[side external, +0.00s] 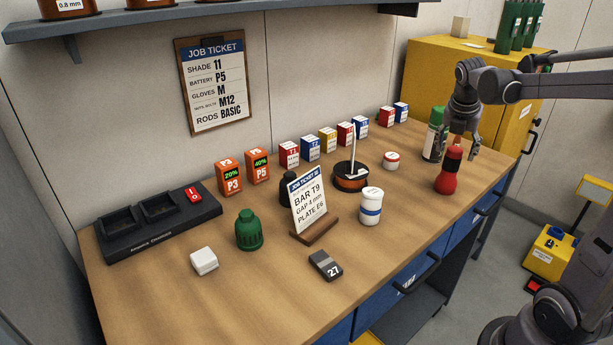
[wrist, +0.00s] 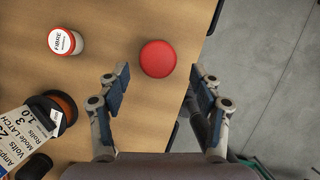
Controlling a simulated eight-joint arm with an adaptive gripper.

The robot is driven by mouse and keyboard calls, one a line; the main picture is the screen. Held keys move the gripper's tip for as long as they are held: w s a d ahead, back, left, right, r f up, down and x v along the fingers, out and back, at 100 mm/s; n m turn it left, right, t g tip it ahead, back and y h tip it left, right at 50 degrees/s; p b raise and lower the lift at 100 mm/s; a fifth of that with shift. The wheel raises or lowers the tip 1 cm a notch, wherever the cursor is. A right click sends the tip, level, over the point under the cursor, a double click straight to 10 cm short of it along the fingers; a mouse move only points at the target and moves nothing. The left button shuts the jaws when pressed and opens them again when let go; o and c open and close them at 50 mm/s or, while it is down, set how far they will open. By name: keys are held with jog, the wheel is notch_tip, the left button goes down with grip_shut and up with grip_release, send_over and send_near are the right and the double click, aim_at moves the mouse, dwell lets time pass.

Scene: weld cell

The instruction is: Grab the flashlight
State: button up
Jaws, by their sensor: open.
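A red and black upright object (side external: 447,182), which I take to be the flashlight, stands on the workbench near its front edge. It has a wide red lower part and a dark middle. In the wrist view it shows from above as a red disc (wrist: 158,58). My gripper (side external: 461,150) is close by it, pointing down. In the wrist view my gripper (wrist: 160,78) is open and empty. The red disc lies across the gap between the two fingertips, a little toward the top of the picture. I see no contact; the exact height between them is unclear.
A green and white can (side external: 434,135) stands close beside my gripper. The workbench (side external: 400,245) ends just past the red object.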

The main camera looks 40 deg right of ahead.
aim_at(453, 159)
jog(key=shift+x, duration=2.6)
jog(key=shift+w+d, duration=0.1)
jog(key=shift+w, duration=0.05)
grip_shut()
